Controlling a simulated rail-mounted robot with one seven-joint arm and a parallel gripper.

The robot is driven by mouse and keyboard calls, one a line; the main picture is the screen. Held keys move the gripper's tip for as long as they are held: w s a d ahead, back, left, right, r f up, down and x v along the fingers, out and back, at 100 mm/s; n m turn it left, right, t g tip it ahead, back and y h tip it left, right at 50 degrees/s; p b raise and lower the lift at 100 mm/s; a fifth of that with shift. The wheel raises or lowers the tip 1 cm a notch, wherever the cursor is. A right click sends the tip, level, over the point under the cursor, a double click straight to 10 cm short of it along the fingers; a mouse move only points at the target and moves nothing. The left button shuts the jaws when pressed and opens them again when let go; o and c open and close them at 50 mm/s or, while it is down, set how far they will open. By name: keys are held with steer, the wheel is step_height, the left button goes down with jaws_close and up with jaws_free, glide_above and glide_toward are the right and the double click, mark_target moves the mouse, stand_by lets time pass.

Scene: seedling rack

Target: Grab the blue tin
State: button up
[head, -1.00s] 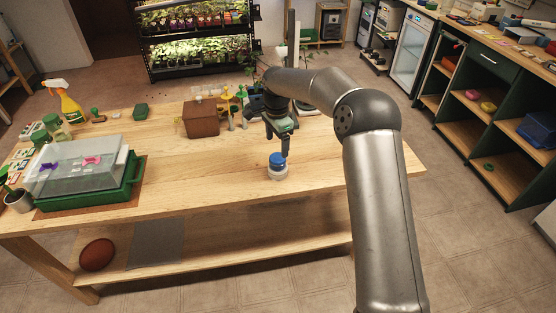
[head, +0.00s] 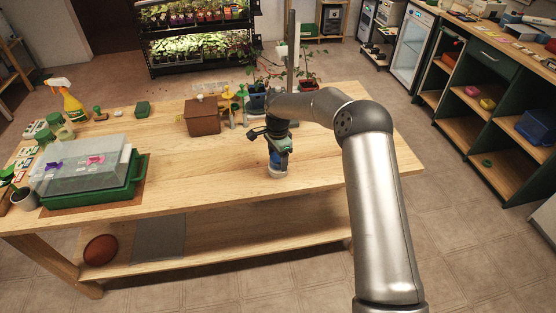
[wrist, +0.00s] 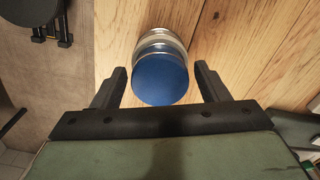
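The blue tin (wrist: 160,80) has a blue round top and shows between my gripper's two fingers in the wrist view. It stands on a pale, banded round thing (wrist: 163,36), which also shows in the head view (head: 278,171). In the head view my gripper (head: 278,163) hangs over this stack near the table's front edge and hides most of the blue tin. In the wrist view my gripper (wrist: 160,82) is open, with a finger on each side of the tin and a visible gap at both sides.
The wooden table (head: 205,165) is bare around the stack. A green tray with a clear cover (head: 80,163) stands at the left. A brown box (head: 203,117) and small potted plants (head: 257,92) stand behind my gripper.

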steer(key=c, duration=0.7)
